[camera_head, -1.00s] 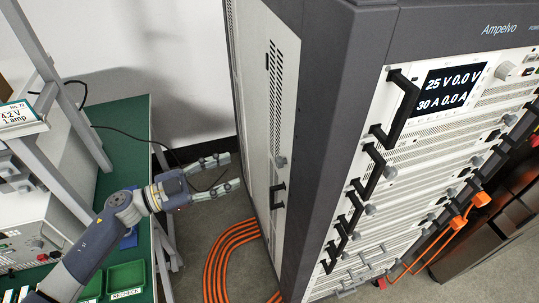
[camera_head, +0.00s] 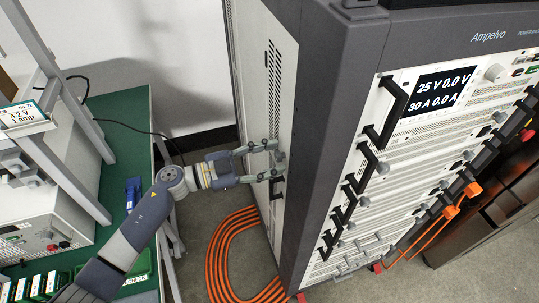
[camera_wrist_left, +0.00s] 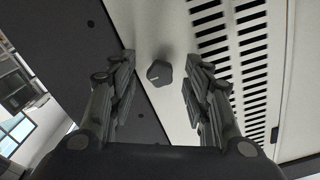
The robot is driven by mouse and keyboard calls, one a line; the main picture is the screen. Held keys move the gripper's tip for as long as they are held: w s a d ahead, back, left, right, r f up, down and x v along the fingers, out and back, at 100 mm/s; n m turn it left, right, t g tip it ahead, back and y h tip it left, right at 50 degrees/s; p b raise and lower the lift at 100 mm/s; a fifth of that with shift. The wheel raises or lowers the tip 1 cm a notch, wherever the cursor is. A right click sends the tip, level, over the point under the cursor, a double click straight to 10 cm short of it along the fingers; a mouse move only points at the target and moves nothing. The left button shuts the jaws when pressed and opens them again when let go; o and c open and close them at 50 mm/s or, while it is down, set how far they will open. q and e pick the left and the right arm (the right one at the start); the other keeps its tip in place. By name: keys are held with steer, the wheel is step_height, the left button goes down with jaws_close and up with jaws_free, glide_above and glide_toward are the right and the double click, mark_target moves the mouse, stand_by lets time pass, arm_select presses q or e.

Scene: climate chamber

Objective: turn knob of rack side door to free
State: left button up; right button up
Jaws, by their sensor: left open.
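The rack side door (camera_head: 262,100) is the white panel with slotted vents on the rack's left side. In the left wrist view its small dark grey knob (camera_wrist_left: 159,73) has a pale line on its face. The line lies close to level, tilted slightly. My left gripper (camera_head: 275,160) is at the door, open, with one finger above the other in the head view. In the left wrist view the left gripper (camera_wrist_left: 159,90) has the knob between and slightly beyond its fingertips, with a gap on both sides. The knob is hard to make out in the head view. My right gripper is not in view.
A black door handle (camera_head: 278,188) sits just below the left gripper. Orange cables (camera_head: 222,255) lie on the floor beside the rack. A green-topped bench (camera_head: 120,125) with devices stands at the left. The rack front (camera_head: 420,150) has protruding black handles.

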arm_select(q)
jaws_close()
steer(key=shift+m, duration=0.4)
steer(key=m+b, duration=0.2)
steer(key=m, duration=0.1)
steer(key=shift+f+m, duration=0.15)
steer(key=shift+m, duration=0.25)
steer(key=m+b, duration=0.3)
steer(key=m, duration=0.1)
steer(key=shift+m, duration=0.3)
steer(key=m+b, duration=0.4)
steer(key=m, duration=0.1)
steer(key=shift+f, duration=0.1)
steer(key=shift+m+b, duration=1.35)
steer(key=shift+m, duration=0.55)
